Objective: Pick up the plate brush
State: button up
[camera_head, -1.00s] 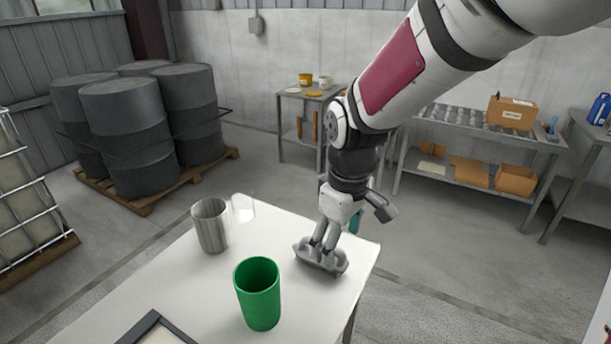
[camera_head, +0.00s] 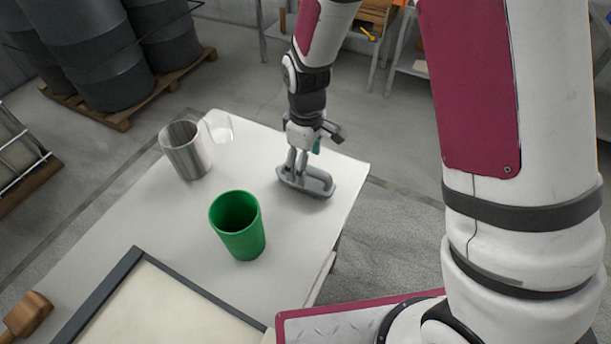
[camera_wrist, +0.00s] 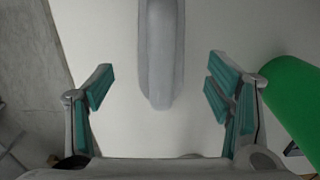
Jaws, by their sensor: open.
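A grey, elongated object with a raised loop-like handle, which looks like the plate brush (camera_head: 319,182), lies on the white table near its right edge. My gripper (camera_head: 297,166) points down just over its left part in the head view; whether they touch is unclear there. In the wrist view my gripper (camera_wrist: 160,95) is open, with its teal-padded fingers wide apart. The grey brush (camera_wrist: 161,55) reaches from the top edge to between the fingers, with clear gaps on both sides. Its bristles are not visible.
On the white table (camera_head: 285,240) stand a green cup (camera_head: 238,228), a metal cup (camera_head: 186,152) and a clear vessel (camera_head: 218,128). A dark-framed tray (camera_head: 165,310) and a brown object (camera_head: 27,315) lie nearer. The green cup is right of my fingers in the wrist view (camera_wrist: 290,95).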

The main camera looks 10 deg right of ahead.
aim_at(320, 182)
jog(key=shift+a+f+p, duration=0.1)
jog(key=shift+f+p, duration=0.35)
jog(key=shift+f, duration=2.65)
jog(key=c, duration=1.4)
